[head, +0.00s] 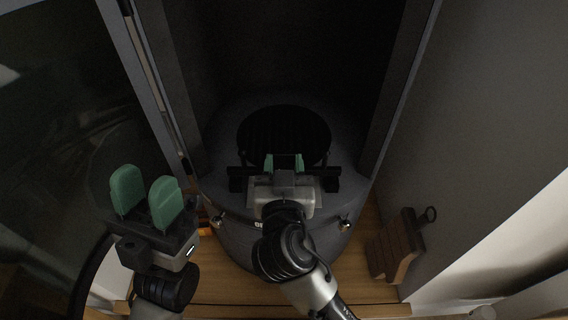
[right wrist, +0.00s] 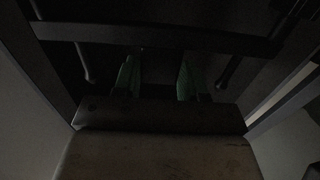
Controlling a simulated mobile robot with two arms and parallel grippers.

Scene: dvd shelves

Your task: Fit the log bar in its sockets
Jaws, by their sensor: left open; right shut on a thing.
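The dark log bar (head: 240,179) seems to lie crosswise at my right gripper (head: 284,163), in front of the round black plate. Its ends show on both sides of the gripper's body. In the right wrist view a long dark bar (right wrist: 150,37) crosses just beyond the green fingertips (right wrist: 157,72). The right gripper is shut on the bar, but the dark hides the exact contact. The sockets cannot be made out. My left gripper (head: 146,192) is open and empty at the left, apart from the bar.
The bar is over a round grey stove base (head: 235,232) with a dark round plate (head: 270,124), inside a dark recess with upright side frames (head: 395,100). A brown wooden object with a ring (head: 394,246) stands at right. Wood floor (head: 240,288) shows in front.

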